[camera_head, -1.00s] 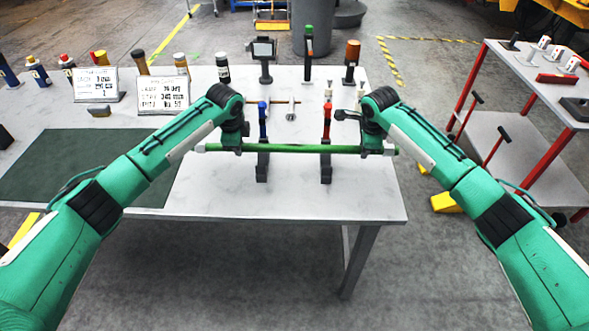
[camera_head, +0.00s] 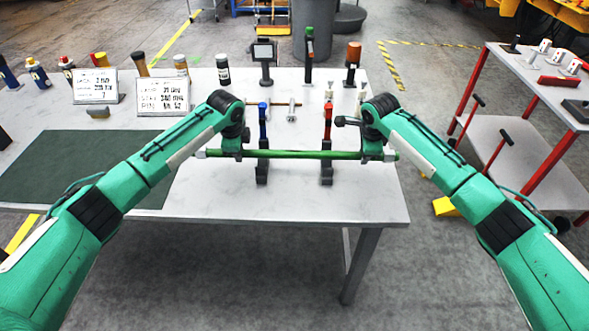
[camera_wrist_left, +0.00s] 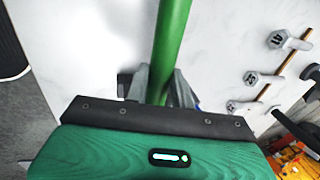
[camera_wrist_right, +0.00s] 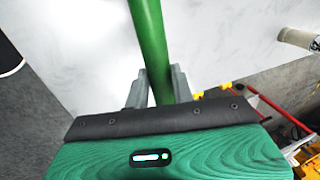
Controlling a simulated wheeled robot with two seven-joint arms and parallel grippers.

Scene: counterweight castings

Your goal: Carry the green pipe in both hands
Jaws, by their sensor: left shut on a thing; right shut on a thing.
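The green pipe (camera_head: 300,155) lies level across the head view, in front of a blue-topped stand (camera_head: 262,130) and a red-topped stand (camera_head: 327,125). My left gripper (camera_head: 232,153) is shut on the pipe near its left end, and my right gripper (camera_head: 374,155) is shut on it near its right end. In the left wrist view the pipe (camera_wrist_left: 172,40) runs between the fingers (camera_wrist_left: 160,88). In the right wrist view the pipe (camera_wrist_right: 150,40) also passes between the fingers (camera_wrist_right: 155,88). Whether the pipe touches the stands I cannot tell.
The white table (camera_head: 290,205) holds a dark green mat (camera_head: 85,165), sign cards (camera_head: 163,93), several bottles at the back left, and a monitor stand (camera_head: 264,60). A red-framed cart (camera_head: 520,75) stands to the right. The table's front right is clear.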

